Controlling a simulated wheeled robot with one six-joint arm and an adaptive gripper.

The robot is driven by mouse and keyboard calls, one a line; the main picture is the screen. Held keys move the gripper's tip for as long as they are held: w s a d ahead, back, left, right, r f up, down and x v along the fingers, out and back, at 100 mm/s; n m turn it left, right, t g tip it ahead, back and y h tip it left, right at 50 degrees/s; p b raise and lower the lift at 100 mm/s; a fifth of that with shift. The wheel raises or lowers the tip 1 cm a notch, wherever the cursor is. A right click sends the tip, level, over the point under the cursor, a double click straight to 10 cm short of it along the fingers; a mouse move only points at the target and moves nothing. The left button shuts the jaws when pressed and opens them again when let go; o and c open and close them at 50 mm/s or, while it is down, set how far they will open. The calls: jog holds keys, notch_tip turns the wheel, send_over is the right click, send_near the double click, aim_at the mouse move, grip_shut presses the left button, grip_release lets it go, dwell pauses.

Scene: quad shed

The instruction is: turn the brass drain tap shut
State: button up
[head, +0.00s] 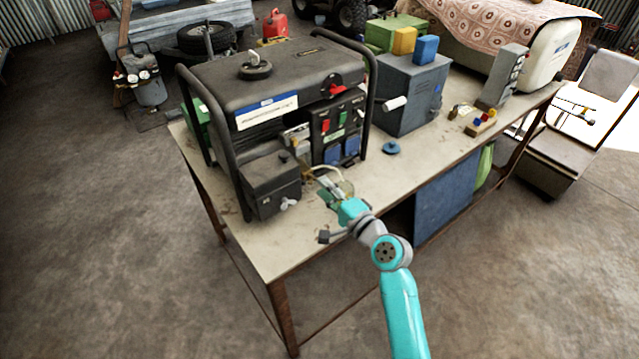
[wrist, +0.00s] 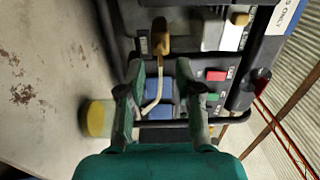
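The brass drain tap (wrist: 161,36) shows at the top middle of the wrist view, on the dark generator side, with its long part lying up and down in the picture. A pale tube (wrist: 153,98) runs from near it between my fingers. In the head view I cannot make the tap out clearly. My gripper (wrist: 160,82) is open and empty, its two fingers apart, with the tap beyond the fingertips and roughly between them. In the head view my gripper (head: 326,190) is low in front of the generator (head: 275,85), above the bench.
A clear jar with yellow liquid (wrist: 98,118) stands close beside one finger; it shows in the head view (head: 345,188) too. Generator sockets and red and green buttons (wrist: 215,76) are close by. A grey box (head: 270,183) juts out left.

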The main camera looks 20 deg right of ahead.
jog(key=v, duration=0.8)
jog(key=shift+s, duration=0.25)
jog(key=s+a+f+n+g+h, duration=0.1)
jog(key=s+f+h, duration=0.1)
jog(key=s+f, duration=0.35)
jog(key=s+a+f+n+h, duration=0.1)
jog(key=s+f+n+h, duration=0.15)
jog(key=s, duration=0.65)
jog(key=s+f+n+g+h, duration=0.1)
jog(key=s+f, duration=0.3)
jog(key=s, duration=0.3)
jog(key=s+a+r+n, duration=0.1)
jog(key=s+r+n, duration=0.2)
jog(key=s, duration=0.7)
jog(key=s+a+r+n, duration=0.1)
jog(key=s+r+n, duration=0.3)
jog(key=s+n, duration=0.3)
jog(key=v, duration=0.4)
jog(key=shift+f, duration=0.15)
jog(key=shift+o, duration=0.2)
jog(key=shift+s, duration=0.1)
